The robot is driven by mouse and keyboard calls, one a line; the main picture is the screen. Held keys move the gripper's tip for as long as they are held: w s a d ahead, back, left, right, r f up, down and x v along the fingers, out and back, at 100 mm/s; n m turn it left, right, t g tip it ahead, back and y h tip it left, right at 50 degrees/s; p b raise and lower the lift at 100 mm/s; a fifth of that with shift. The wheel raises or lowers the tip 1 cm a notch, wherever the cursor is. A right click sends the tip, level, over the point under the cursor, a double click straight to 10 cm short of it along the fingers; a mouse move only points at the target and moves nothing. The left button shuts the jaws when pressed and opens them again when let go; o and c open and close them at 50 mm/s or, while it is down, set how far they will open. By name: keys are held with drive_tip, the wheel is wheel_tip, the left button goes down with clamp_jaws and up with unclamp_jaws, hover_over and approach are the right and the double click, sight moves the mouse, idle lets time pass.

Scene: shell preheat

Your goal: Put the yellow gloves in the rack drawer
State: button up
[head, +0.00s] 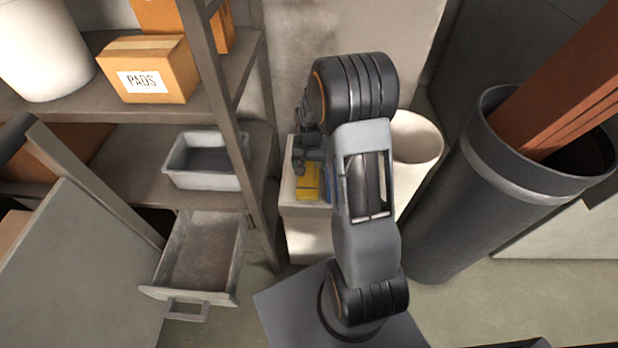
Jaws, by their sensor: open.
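The yellow gloves (308,182) lie on a pale box-like stand (305,211) to the right of the rack, partly covered by my arm and gripper. My gripper (300,170) is at the gloves' upper left edge in the picture; it is small and partly hidden, and I cannot tell whether it touches them. It is open. The rack drawer (197,255) is pulled out below the lower shelf at the left, and its visible inside is empty. Its handle (186,311) faces the front.
A grey bin (205,180) sits on the rack shelf above the drawer. The rack post (232,135) stands between drawer and stand. Something blue (328,184) lies beside the gloves. A white bin (416,140) and a tall dark barrel (470,195) stand at the right.

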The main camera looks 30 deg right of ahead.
sight(309, 174)
drive_tip(key=shift+f+b, duration=0.4)
drive_tip(key=shift+f, duration=2.75)
drive_tip(key=c, duration=0.7)
drive_tip(key=shift+r, duration=0.1)
drive_tip(key=shift+c, duration=0.2)
